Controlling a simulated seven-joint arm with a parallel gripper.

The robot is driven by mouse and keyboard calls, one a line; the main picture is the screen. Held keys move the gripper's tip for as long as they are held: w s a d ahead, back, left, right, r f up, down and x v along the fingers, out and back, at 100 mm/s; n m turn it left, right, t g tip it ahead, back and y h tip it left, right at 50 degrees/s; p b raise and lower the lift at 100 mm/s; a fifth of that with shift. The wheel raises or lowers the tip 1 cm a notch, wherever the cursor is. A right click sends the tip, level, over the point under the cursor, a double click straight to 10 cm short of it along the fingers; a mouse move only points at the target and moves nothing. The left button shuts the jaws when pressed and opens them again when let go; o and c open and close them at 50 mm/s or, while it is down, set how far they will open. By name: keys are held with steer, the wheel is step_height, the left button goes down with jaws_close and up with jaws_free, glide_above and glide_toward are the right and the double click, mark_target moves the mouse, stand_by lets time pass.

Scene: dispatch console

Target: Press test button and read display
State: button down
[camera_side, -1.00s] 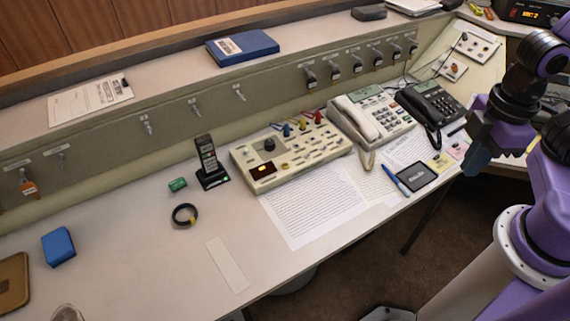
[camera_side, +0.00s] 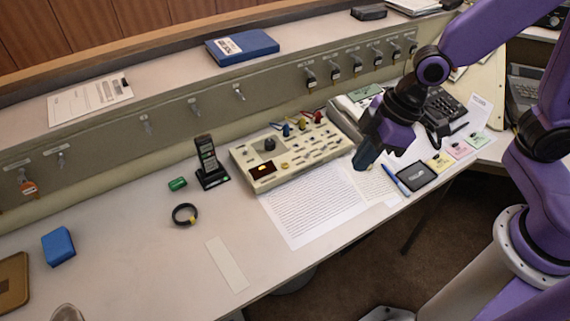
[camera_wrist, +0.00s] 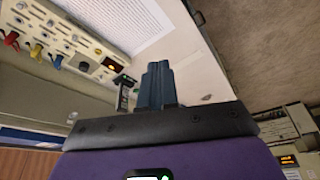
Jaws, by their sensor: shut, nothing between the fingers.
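The beige test panel (camera_side: 300,158) lies on the desk, with a small dark red display (camera_side: 263,168) at its left front corner. Its digits are too small to read. A black knob (camera_side: 269,144), coloured plugs and several small buttons sit on its top. I cannot tell which is the test button. My gripper (camera_side: 361,161) is shut and empty, above the papers just right of the panel. In the wrist view the shut fingers (camera_wrist: 158,68) point towards the desk, the panel (camera_wrist: 72,36) is at upper left, and the display (camera_wrist: 113,65) glows orange.
A cordless handset (camera_side: 209,160) stands left of the panel. Printed sheets (camera_side: 310,205) lie in front. My arm partly hides the white desk phone; a black phone (camera_side: 446,108) stands beyond. A black tablet (camera_side: 416,175) lies near the desk's front edge.

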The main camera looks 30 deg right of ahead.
steer(key=w+a+f+t, duration=0.2)
steer(key=w+f, duration=0.1)
steer(key=w, duration=0.4)
steer(key=w+a+f+t, duration=0.2)
steer(key=w+a+f, duration=0.1)
steer(key=w, duration=0.4)
steer(key=m+t+h, duration=0.1)
steer(key=t, duration=0.2)
glide_above(287, 167)
steer(key=shift+f, duration=2.2)
steer(key=shift+f+h, duration=0.1)
steer(key=shift+h, duration=0.2)
steer(key=shift+f, duration=4.3)
steer(key=shift+f, duration=0.2)
steer(key=shift+f, duration=0.25)
